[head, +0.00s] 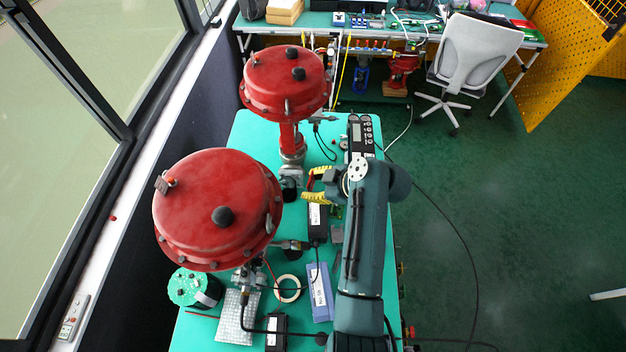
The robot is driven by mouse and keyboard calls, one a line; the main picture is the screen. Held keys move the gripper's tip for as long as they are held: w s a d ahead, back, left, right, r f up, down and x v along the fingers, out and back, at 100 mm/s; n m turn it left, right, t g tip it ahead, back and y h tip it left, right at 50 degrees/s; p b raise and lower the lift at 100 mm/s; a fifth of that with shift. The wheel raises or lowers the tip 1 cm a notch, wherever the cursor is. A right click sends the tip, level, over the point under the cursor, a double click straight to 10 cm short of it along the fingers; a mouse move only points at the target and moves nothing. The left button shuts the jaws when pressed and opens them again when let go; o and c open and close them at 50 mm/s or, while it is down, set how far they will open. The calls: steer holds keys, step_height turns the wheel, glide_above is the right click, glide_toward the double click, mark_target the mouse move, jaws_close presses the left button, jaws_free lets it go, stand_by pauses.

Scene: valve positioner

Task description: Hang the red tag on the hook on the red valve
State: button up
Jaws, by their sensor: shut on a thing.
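Two red valves with round domed tops stand on the green table: a near, larger one (215,207) and a farther one (285,82). My gripper (312,184), with yellow fingers, is just right of the far valve's lower body and beyond the near valve's dome. It is shut on a small, partly hidden red thing (311,183), which appears to be the red tag. The tag's shape and hole cannot be made out. The hook cannot be clearly identified at this size.
The green table (250,125) carries a tape roll (287,288), a blue box (319,291), a bubble-wrap sheet (236,316) and a green-topped cylinder (194,288). A dark handheld device (361,136) lies at the far right. Windows line the left; open floor lies right.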

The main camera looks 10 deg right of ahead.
steer(key=w+a+f, duration=0.1)
steer(key=a, duration=0.6)
steer(key=shift+w+a+f, duration=0.25)
steer(key=shift+w+f, duration=0.05)
stand_by(0.3)
stand_by(0.5)
steer(key=o, duration=1.1)
steer(key=shift+r, duration=0.15)
